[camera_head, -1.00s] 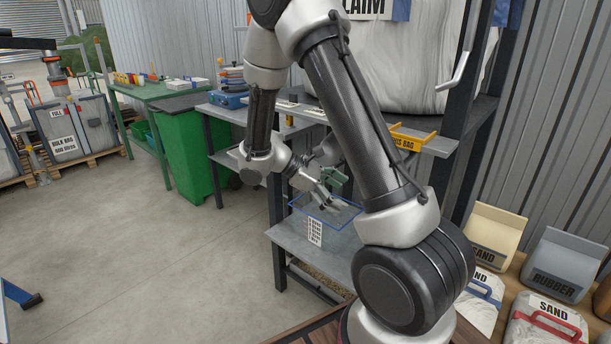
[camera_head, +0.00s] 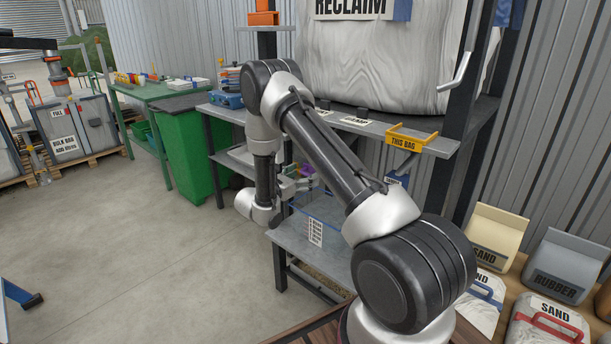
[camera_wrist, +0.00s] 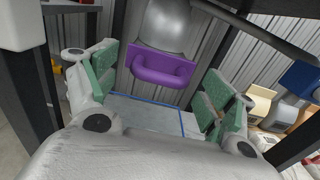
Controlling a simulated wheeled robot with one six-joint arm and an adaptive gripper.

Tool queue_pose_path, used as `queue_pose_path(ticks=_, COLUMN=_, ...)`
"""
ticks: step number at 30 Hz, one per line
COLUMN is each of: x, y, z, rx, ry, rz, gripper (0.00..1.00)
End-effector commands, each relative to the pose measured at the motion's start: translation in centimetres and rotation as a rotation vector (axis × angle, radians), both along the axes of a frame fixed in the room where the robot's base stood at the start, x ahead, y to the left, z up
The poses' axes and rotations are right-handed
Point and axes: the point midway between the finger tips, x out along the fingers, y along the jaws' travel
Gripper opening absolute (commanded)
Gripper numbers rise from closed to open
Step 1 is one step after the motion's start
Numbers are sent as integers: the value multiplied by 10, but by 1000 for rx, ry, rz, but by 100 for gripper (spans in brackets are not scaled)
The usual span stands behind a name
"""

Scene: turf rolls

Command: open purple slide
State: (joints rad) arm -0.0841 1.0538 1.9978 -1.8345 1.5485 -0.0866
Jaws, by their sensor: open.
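The purple slide (camera_wrist: 160,66) shows in the wrist view as a flat plate with a thick rounded handle, below a grey metal spout (camera_wrist: 168,25). In the head view only a small purple part (camera_head: 307,170) shows beside my gripper; my arm hides much around it. My gripper (camera_wrist: 157,98) is open, its green-padded fingers spread to the left and right of the slide's handle. The handle lies ahead of the fingers, between them in the picture. I cannot tell whether any finger touches it.
A blue-rimmed clear tray (camera_head: 318,215) sits on the grey lower shelf under the spout. A yellow "THIS BAG" marker (camera_head: 411,138) hangs on the upper shelf edge. Dark rack posts (camera_head: 458,130) stand close by. Sand bags (camera_head: 545,325) lie at the right.

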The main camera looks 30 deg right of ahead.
Motion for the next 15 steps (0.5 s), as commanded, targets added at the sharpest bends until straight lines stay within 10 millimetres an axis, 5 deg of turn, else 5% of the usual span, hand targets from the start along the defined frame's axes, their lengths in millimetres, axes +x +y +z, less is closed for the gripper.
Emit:
queue_pose_path(ticks=11, x=4, y=-10, z=0, rx=1, ry=0, rz=0, gripper=83)
queue_pose_path(ticks=15, x=4, y=-10, z=0, rx=1, ry=0, rz=0, gripper=62)
